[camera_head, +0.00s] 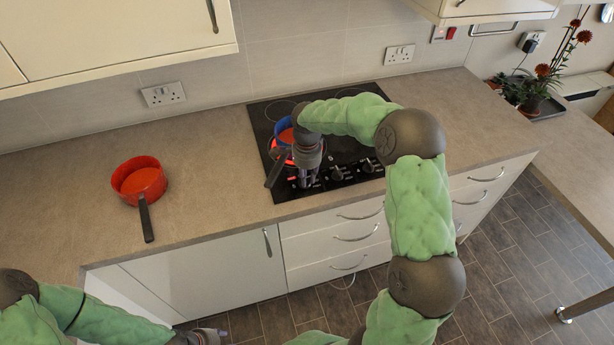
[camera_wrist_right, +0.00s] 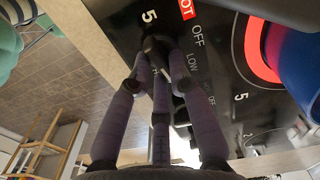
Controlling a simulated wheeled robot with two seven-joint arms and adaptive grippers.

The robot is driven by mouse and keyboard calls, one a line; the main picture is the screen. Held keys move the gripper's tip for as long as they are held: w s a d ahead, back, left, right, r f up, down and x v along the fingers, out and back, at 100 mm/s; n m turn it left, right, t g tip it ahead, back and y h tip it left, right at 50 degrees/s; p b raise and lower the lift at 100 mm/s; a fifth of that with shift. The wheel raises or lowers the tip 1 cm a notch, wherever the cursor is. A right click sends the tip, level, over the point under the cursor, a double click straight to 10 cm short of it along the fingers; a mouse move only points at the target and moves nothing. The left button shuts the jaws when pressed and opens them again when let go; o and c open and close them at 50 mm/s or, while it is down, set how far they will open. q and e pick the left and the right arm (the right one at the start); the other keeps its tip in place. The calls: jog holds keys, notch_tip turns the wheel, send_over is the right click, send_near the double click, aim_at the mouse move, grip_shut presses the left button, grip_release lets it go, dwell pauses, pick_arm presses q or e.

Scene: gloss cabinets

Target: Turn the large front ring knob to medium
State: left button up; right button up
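The black hob (camera_head: 350,150) is set in the worktop, with a row of dark knobs along its front edge. My right gripper (camera_head: 304,182) reaches down to the leftmost knob of the row. In the right wrist view its fingers (camera_wrist_right: 160,62) close around a dark knob (camera_wrist_right: 156,44), beside printed OFF and LOW marks; the fingers hide much of it, and I cannot read its setting. The front left ring (camera_wrist_right: 257,52) glows red under a blue pot (camera_head: 284,129). My left gripper (camera_head: 208,335) is partly in view at the bottom edge; its fingers are unclear.
A red pot (camera_head: 139,181) with a dark handle stands on the worktop (camera_head: 210,160) to the left. Other knobs (camera_head: 337,173) sit just right of my right gripper. The blue pot's handle (camera_head: 275,170) projects close to the gripper's left. Plants (camera_head: 535,95) stand far right.

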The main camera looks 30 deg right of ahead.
jog(key=o, duration=0.3)
notch_tip(320, 180, up, 12)
jog(key=shift+r, duration=0.1)
dwell(0.5)
dwell(0.5)
